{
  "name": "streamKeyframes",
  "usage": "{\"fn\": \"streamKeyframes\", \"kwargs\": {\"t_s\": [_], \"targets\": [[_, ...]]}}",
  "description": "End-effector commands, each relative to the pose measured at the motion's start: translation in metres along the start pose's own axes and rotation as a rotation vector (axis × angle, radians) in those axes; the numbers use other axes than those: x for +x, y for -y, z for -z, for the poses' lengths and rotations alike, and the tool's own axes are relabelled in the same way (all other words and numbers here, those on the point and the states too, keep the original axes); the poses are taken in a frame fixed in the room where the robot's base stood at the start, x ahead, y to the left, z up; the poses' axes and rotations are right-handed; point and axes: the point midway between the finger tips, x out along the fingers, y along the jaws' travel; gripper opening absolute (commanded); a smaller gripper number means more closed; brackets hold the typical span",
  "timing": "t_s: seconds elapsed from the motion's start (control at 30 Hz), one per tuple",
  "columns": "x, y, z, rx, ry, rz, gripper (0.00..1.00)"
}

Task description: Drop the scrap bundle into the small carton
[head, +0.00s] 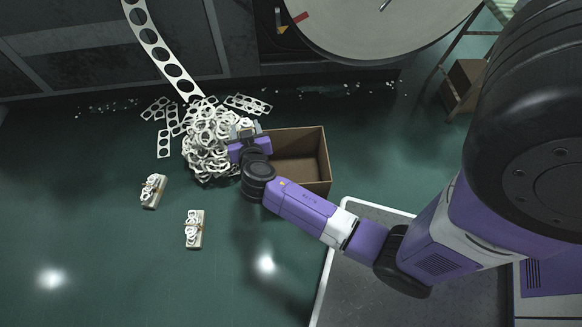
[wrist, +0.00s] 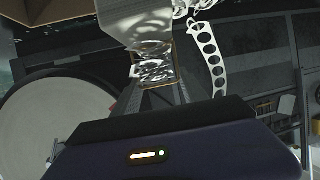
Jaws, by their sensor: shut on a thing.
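My gripper (head: 243,130) hangs between the scrap heap and the left side of the open brown carton (head: 325,160) in the head view. It is shut on a scrap bundle, pale punched strip with a thin band, which shows in the wrist view (wrist: 152,68) between the fingers. In the head view the held bundle is mostly hidden by my wrist and hard to tell from the heap. The visible part of the carton's inside looks empty; its left side is hidden behind my arm. A tan carton edge shows at the wrist view's top left (wrist: 40,10).
A tangled heap of white punched strip (head: 208,150) lies left of the carton, with a long strip (head: 160,50) running up from it. Two more banded bundles lie on the green floor, one upper (head: 153,190), one lower (head: 194,230). A brown box (head: 465,80) stands at the right.

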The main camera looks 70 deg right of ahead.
Motion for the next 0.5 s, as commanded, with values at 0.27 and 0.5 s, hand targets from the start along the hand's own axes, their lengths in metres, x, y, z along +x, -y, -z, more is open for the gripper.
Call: {"fn": "streamKeyframes", "kwargs": {"t_s": [0.27, 0.5], "targets": [[0.034, -0.106, -0.044, 0.094, -0.002, -0.237, 0.04], [0.040, -0.154, -0.070, 0.147, -0.016, -0.347, 0.04]]}}
